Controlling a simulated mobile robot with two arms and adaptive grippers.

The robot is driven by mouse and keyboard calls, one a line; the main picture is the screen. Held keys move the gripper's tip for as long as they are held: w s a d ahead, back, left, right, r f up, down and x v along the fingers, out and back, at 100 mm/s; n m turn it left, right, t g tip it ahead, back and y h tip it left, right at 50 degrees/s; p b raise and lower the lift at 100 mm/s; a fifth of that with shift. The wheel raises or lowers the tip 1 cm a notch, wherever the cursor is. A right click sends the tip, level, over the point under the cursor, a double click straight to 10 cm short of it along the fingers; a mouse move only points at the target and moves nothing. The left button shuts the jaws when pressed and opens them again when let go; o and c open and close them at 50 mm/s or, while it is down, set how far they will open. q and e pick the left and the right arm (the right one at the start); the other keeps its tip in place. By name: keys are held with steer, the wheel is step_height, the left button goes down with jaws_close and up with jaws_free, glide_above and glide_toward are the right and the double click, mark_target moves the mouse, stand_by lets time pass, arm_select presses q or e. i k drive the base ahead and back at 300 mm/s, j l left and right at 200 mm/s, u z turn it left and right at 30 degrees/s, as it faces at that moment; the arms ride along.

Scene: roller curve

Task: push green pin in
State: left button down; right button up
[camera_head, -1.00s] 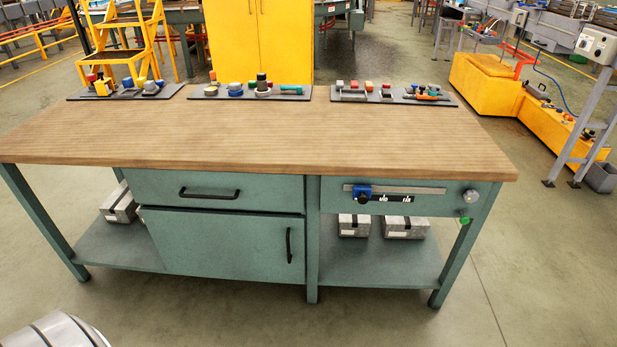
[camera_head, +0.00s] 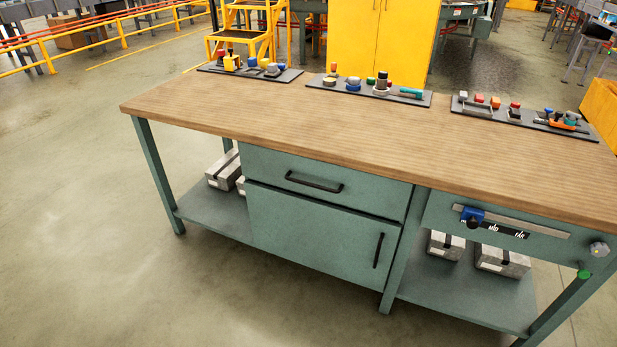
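Neither of my grippers is in the head view.
The wooden workbench (camera_head: 330,145) has a drawer, a cupboard door and a blue slider (camera_head: 472,216) on a rail. Panels with knobs and handles line its back edge. Grey boxes (camera_head: 504,261) lie on the lower shelf. The floor in front and left is clear.

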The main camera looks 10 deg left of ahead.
mark_target(582, 273)
steer(key=z, duration=1.5)
steer(key=l, duration=0.05)
